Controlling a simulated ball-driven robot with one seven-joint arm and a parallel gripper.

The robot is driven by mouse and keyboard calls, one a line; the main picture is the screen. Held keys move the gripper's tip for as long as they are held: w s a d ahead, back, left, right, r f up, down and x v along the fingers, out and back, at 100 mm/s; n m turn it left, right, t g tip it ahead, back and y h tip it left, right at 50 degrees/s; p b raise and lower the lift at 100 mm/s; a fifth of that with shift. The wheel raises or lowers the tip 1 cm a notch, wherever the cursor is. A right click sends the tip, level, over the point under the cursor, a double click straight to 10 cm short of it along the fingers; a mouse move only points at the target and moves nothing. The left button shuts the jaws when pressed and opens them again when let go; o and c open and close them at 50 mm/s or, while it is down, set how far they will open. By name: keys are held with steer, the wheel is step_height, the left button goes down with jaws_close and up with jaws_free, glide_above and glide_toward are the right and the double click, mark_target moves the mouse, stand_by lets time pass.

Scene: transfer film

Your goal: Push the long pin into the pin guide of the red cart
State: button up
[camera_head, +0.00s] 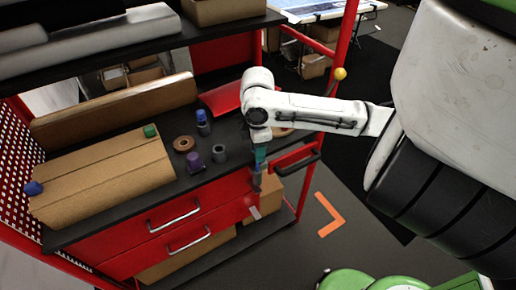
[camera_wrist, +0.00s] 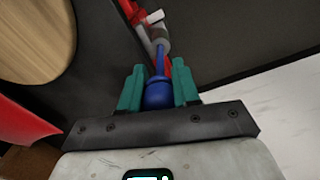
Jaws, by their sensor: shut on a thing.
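My gripper (camera_head: 260,153) is at the front right corner of the red cart (camera_head: 235,190), pointing down. Its teal fingers, in the wrist view (camera_wrist: 158,82), are shut on the long pin (camera_wrist: 158,95), which has a blue rounded head and a thin blue shaft. The pin also shows as a small blue piece below the fingers in the head view (camera_head: 257,168). The shaft's far end meets the grey pin guide (camera_wrist: 160,46) on the cart's red and white corner. The guide also shows in the head view (camera_head: 256,182). How deep the shaft sits is not clear.
The cart's black top holds a brown roll (camera_head: 184,144), a purple piece (camera_head: 193,161), a grey cylinder (camera_head: 220,153), a blue-capped bottle (camera_head: 203,122) and a large cardboard piece (camera_head: 105,180).

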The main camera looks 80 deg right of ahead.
steer(key=shift+f+b, duration=1.05)
steer(key=shift+f, duration=0.4)
steer(key=o, duration=1.1)
steer(key=shift+r, duration=0.1)
step_height(320, 180, up, 11)
steer(key=shift+f, duration=0.2)
steer(key=shift+w, duration=0.1)
